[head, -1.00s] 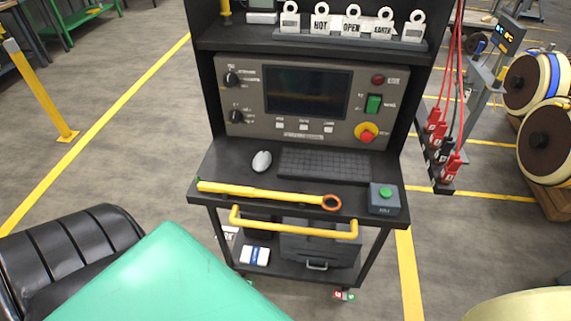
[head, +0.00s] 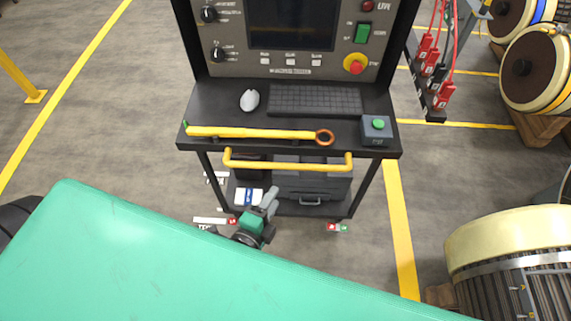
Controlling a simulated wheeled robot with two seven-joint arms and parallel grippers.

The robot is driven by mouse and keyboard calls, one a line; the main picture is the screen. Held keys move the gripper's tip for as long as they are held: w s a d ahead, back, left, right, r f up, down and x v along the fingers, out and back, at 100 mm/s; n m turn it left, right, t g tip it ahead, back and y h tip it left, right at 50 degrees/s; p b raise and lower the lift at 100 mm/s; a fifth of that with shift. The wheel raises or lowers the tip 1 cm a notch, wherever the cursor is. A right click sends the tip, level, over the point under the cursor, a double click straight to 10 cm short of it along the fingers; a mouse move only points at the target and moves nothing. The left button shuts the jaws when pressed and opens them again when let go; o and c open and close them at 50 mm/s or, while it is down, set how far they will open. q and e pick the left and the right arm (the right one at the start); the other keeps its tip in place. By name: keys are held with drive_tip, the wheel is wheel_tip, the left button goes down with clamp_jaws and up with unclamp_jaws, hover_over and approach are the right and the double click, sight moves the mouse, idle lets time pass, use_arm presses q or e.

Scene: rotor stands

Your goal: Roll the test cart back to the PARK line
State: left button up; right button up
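The dark test cart (head: 180,142) stands upright ahead, with a yellow push handle (head: 290,166) across its near side. My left gripper (head: 271,196) shows below the handle, in front of the lower shelf, apart from the handle in the picture. Its grey fingertips point up and away; whether they are apart cannot be told. A large green surface hides the arm behind it. My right gripper is out of view. White floor lettering (head: 208,221) lies by the cart's left front leg, partly hidden; I cannot read it as PARK.
On the cart lie a yellow wrench-like tool (head: 255,132), a keyboard (head: 315,99), a mouse (head: 250,100) and a green-button box (head: 376,130). Red-green tabs (head: 337,227) sit at the wheels. Rotors (head: 515,250) stand at right. A yellow floor line (head: 400,230) runs beside the cart.

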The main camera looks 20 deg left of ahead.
sight(292, 169)
use_arm(q)
drive_tip(key=p+x, duration=0.2)
drive_tip(key=x, duration=1)
drive_tip(key=shift+w, duration=0.25)
drive_tip(key=shift+w+d+f, duration=0.1)
drive_tip(key=shift+w, duration=0.5)
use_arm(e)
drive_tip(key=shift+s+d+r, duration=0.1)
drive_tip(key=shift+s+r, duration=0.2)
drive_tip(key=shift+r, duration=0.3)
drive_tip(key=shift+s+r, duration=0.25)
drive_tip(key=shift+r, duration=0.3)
use_arm(q)
clamp_jaws()
